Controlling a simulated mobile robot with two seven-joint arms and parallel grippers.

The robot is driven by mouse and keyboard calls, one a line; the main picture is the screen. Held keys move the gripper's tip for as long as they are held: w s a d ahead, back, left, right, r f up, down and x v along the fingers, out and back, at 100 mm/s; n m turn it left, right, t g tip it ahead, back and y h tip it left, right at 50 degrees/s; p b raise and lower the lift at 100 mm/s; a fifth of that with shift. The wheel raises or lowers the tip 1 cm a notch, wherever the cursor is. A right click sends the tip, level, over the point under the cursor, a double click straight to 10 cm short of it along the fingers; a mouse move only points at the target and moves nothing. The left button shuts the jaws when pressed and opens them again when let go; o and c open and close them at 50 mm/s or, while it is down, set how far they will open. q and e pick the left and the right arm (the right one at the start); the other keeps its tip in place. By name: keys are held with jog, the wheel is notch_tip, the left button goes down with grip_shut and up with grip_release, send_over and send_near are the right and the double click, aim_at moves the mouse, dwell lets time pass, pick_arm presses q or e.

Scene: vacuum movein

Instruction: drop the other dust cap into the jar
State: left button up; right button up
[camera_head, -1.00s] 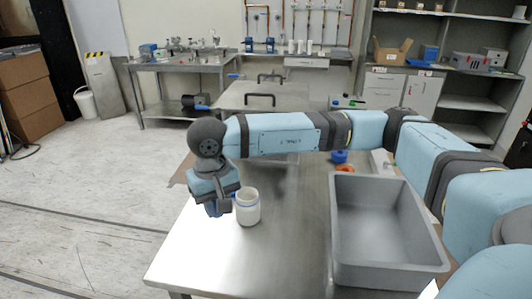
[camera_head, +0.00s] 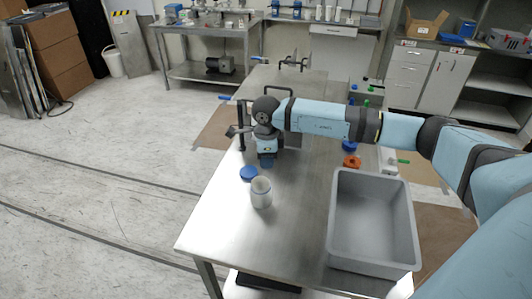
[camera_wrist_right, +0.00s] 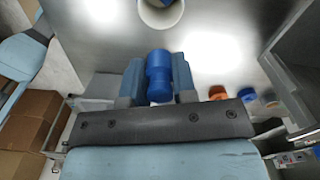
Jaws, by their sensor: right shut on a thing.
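The white jar (camera_head: 261,196) stands upright and open on the metal table; its round mouth shows at the top of the right wrist view (camera_wrist_right: 143,14). My right gripper (camera_head: 267,165) is behind the jar in the head view, apart from it. In the right wrist view the gripper is shut on a blue dust cap (camera_wrist_right: 159,75), held between its two fingers. My left gripper is not in view.
A grey bin (camera_head: 338,235) stands on the table's right side. An orange ring-like piece (camera_head: 352,161) and a blue piece (camera_head: 349,146) lie behind it. A dark upright fixture (camera_head: 241,130) stands left of my right gripper. The table's front left is clear.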

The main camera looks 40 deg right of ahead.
notch_tip(320, 180, down, 5)
jog(key=shift+f+b, duration=0.1)
jog(key=shift+b, duration=0.85)
jog(key=o, duration=1)
jog(key=shift+c, duration=0.2)
notch_tip(320, 180, up, 13)
jog(key=shift+b, duration=1.1)
jog(key=shift+r, duration=0.45)
